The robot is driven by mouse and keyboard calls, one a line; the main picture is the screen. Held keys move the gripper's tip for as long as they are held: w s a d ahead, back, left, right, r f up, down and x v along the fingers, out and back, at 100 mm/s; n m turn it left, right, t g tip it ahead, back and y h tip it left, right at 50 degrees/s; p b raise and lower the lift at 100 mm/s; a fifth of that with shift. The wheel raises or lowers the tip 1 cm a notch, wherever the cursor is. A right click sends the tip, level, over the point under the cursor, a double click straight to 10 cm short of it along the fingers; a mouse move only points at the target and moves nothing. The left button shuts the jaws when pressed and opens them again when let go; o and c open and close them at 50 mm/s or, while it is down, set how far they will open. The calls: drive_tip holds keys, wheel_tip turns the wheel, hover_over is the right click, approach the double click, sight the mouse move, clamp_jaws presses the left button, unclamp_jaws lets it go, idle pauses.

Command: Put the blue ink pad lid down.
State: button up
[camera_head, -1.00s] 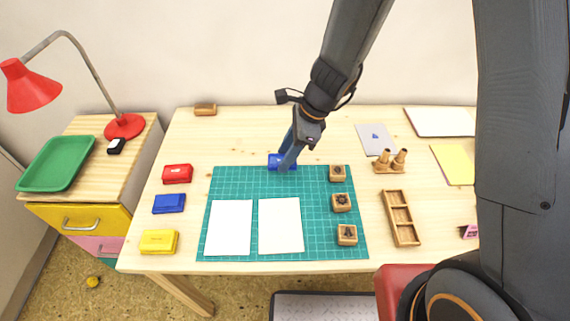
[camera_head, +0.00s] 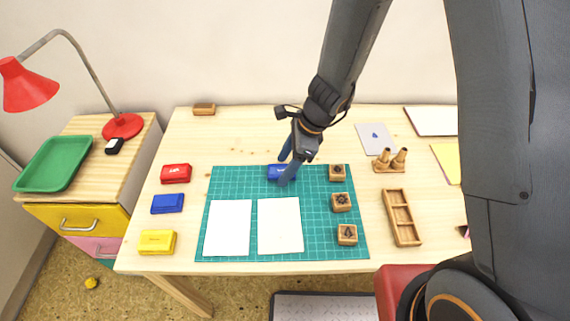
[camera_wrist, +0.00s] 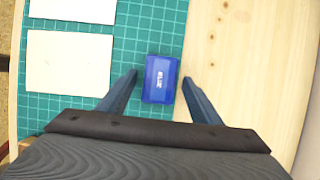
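The blue ink pad lid (camera_head: 274,171) lies on the far edge of the green cutting mat. One finger partly hides the lid in the head view. A blue ink pad (camera_head: 167,204) lies on the table left of the mat.
A red ink pad (camera_head: 176,174) and a yellow one (camera_head: 157,242) flank the blue pad. Two white sheets lie on the mat (camera_head: 318,235), with wooden stamps (camera_head: 341,202) along its right side. A wooden tray (camera_head: 402,218) lies farther right.

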drive_tip(key=p+v, duration=0.1)
drive_tip(key=v, duration=1.1)
drive_tip(key=s+d+r+n+h, duration=0.2)
drive_tip(key=s+d+n, duration=0.3)
drive_tip(key=d+n, duration=0.3)
drive_tip(key=s+d+r+n+t+h, duration=0.1)
drive_tip(key=s+d+r+n+h, duration=0.1)
drive_tip(key=s+d+n, duration=0.3)
drive_tip(key=d+n, duration=0.3)
drive_tip(key=n, duration=0.1)
drive_tip(key=shift+d+r+n+h, duration=0.3)
drive_tip(key=shift+d+r, duration=0.05)
drive_tip(key=shift+d, duration=0.05)
idle(0.4)
